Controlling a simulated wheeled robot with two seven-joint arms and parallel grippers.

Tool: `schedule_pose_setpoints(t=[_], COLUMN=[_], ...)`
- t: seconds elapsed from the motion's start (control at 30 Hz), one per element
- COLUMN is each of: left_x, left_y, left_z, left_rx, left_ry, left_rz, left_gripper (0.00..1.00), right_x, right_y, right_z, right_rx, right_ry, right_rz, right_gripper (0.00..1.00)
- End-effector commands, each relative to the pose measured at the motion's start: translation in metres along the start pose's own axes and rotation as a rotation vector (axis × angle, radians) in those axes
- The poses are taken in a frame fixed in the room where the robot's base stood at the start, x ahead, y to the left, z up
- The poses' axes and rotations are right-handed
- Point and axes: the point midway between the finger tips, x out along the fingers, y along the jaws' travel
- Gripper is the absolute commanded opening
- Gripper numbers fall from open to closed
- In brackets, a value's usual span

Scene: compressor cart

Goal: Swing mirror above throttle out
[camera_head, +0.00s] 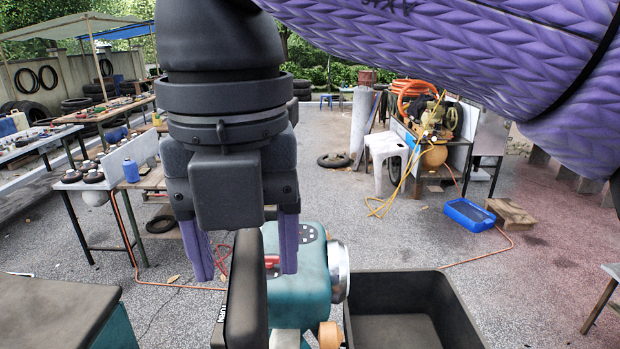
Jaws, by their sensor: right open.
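My right gripper (243,255) comes down from the top of the view, its two purple fingers apart and empty-looking. A dark upright panel (246,300), seen nearly edge-on with pale lettering on its edge, appears to be the mirror. Its upper end shows between the fingers; I cannot tell whether they touch it. Behind it is a teal housing (303,275) with a chrome round part (339,272) on its right side. A tan knob-like end (330,336) below may be the throttle grip. The gripper hides part of the housing. My left gripper is not in view.
A black open bin (460,312) stands close at the right of the housing. A teal block with a dark top (50,305) is at the lower left. Workbenches stand at the left. A compressor cart (435,145), white stool (386,150) and blue tray (469,214) are farther back.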

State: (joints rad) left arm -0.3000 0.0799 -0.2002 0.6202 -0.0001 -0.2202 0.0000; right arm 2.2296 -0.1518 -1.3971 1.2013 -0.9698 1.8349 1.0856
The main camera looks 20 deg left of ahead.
Motion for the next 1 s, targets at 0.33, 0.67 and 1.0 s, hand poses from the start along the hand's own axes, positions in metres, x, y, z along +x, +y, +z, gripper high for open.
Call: schedule_pose_setpoints(t=[0.33,0.67,1.0], left_x=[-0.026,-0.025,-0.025], left_y=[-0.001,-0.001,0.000], left_z=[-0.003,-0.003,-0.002], left_rx=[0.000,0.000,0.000], left_ry=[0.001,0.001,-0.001], left_rz=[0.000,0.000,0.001], left_gripper=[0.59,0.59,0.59], right_x=[-0.075,-0.077,-0.058], right_y=[0.000,0.000,0.105], right_z=[0.000,0.000,0.003], right_rx=[0.000,-0.001,-0.292], right_ry=[-0.001,0.001,0.204], right_rz=[0.001,0.003,1.263], right_gripper=[0.68,0.68,0.68])
